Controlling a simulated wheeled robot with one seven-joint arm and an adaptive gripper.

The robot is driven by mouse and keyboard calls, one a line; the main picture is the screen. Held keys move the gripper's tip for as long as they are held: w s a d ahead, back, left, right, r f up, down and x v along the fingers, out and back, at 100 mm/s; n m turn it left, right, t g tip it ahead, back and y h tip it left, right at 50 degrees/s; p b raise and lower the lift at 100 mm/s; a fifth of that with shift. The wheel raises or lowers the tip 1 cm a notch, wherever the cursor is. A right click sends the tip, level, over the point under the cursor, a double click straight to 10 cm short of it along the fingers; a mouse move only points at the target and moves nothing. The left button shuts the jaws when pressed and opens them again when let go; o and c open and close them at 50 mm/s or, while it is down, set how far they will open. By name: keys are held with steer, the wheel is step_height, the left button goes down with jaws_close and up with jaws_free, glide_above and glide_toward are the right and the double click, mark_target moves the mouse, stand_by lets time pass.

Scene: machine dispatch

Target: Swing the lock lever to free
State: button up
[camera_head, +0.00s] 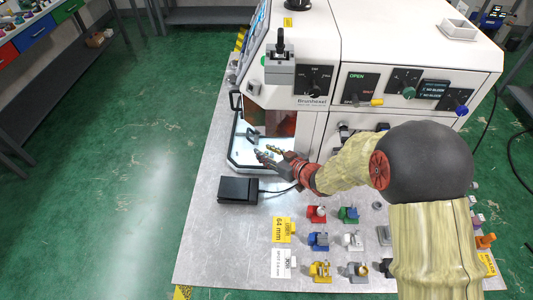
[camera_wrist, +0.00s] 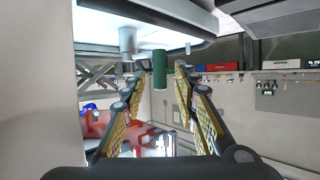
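The machine (camera_head: 312,104) is a white cabinet with an open, lit chamber at its front left. A black upright lever (camera_head: 281,42) stands on a grey block at its top front; a smaller dark lever (camera_head: 253,133) sits in the chamber. I cannot tell which is the lock lever, and no free mark is readable. My gripper (camera_head: 268,154) is at the chamber's front opening, below the grey block. In the wrist view my gripper (camera_wrist: 158,80) has its yellow-padded fingers apart, with nothing between them. A dark green cylinder (camera_wrist: 160,69) hangs just beyond the fingertips.
A black box (camera_head: 238,190) with a cable sits in front of the chamber. Several coloured parts, such as a red one (camera_head: 316,213), stand on the grey table (camera_head: 215,240). Panel knobs, including a black dial (camera_head: 315,80), are right of the lever.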

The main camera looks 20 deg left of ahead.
steer(key=c, duration=0.4)
steer(key=c, duration=0.3)
jaws_close()
